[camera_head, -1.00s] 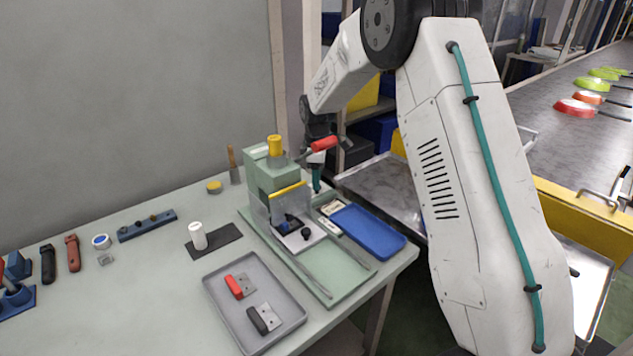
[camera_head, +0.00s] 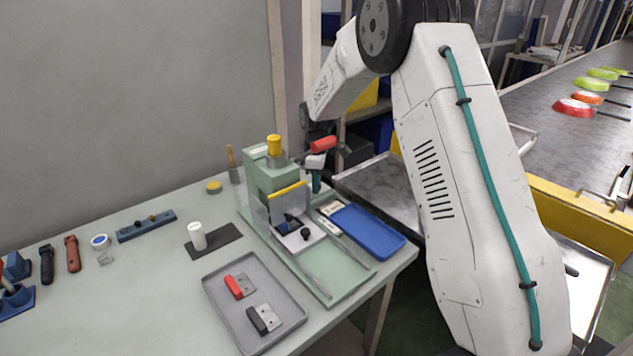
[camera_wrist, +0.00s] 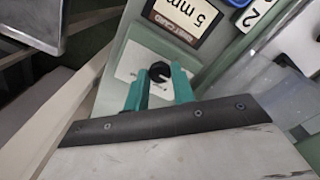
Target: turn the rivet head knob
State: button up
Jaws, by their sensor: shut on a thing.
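The rivet head knob (camera_wrist: 160,69) is a small black round knob on a pale plate, seen in the wrist view below a framed label (camera_wrist: 183,20) that reads "5 mm". My gripper (camera_wrist: 161,82) has its two teal fingers on either side of the knob and is shut on it. In the head view my gripper (camera_head: 316,188) points down at the right side of the green press (camera_head: 270,180). The knob is hidden there behind the press and my fingers.
The press has a red-gripped lever (camera_head: 323,143) close to my wrist and a yellow-topped cylinder (camera_head: 274,145). A grey tray (camera_head: 215,300) with red and black handled pieces lies in front.

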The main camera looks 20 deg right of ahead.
jog(key=m, duration=1.1)
dwell(0.3)
jog(key=shift+m, duration=0.3)
jog(key=o, duration=1)
jog(key=shift+r, duration=3.95)
